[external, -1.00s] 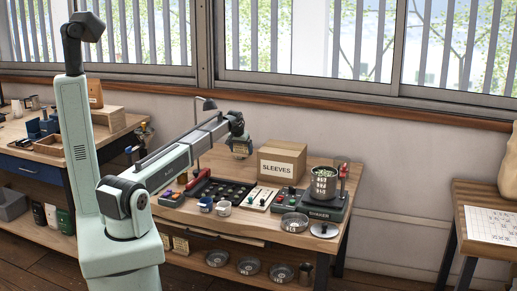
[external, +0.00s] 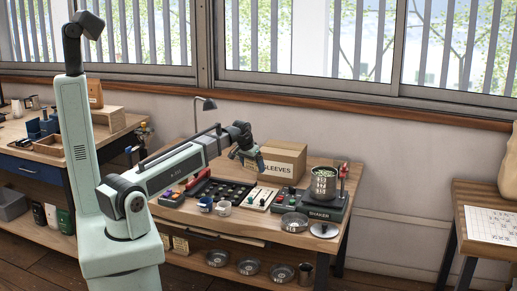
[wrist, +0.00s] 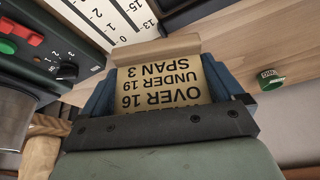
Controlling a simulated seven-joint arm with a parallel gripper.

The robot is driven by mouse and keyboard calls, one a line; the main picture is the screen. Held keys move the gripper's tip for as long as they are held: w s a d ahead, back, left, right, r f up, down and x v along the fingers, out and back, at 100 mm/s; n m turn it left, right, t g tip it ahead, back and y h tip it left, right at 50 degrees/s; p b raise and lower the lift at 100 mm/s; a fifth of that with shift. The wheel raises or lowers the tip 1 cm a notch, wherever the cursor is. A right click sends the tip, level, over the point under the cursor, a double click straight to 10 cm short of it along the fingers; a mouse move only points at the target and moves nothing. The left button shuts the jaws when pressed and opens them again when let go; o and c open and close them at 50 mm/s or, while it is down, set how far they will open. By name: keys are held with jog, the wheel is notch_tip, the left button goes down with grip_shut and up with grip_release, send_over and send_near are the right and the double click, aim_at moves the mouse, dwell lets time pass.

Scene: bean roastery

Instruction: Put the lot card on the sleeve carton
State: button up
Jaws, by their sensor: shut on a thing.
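My gripper (wrist: 165,92) is shut on the lot card (wrist: 160,85), a tan card with black print reading "OVER 16 UNDER 19 SPAN 3", upside down in the wrist view. The card sits between the two blue fingers, and its lower part is hidden by the gripper. In the external view my gripper (external: 243,158) is in the air in front of the left part of the sleeve carton (external: 287,164). The carton is a closed brown box marked "SLEEVES" at the back of the bench. I cannot make out the card clearly in the external view.
Right of the carton stand a shaker (external: 313,211) and a metal cup (external: 324,183). A dark tray (external: 220,190) and a white scale panel (external: 262,198) lie in front. Metal dishes (external: 294,222) sit at the front.

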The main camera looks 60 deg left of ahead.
jog(key=w+d+m+h, duration=0.15)
jog(key=d+m, duration=0.35)
jog(key=d, duration=2.5)
notch_tip(320, 180, up, 15)
jog(key=n+y, duration=0.2)
jog(key=n, duration=0.5)
send_over(284, 146)
jog(key=d, duration=0.1)
jog(key=shift+n+g+y, duration=0.3)
jog(key=shift+n+y, duration=0.05)
jog(key=shift+n, duration=0.45)
jog(key=shift+s+a+f, duration=0.1)
jog(key=shift+s+f, duration=0.05)
jog(key=shift+f, duration=1.5)
jog(key=shift+s+f, duration=0.15)
jog(key=shift+f, duration=1.45)
jog(key=shift+s+a+f, duration=0.1)
jog(key=shift+s+f, duration=0.05)
jog(key=shift+f, duration=1.5)
jog(key=shift+d, duration=0.1)
jog(key=o, duration=0.7)
jog(key=shift+f, duration=0.15)
jog(key=shift+c, duration=0.2)
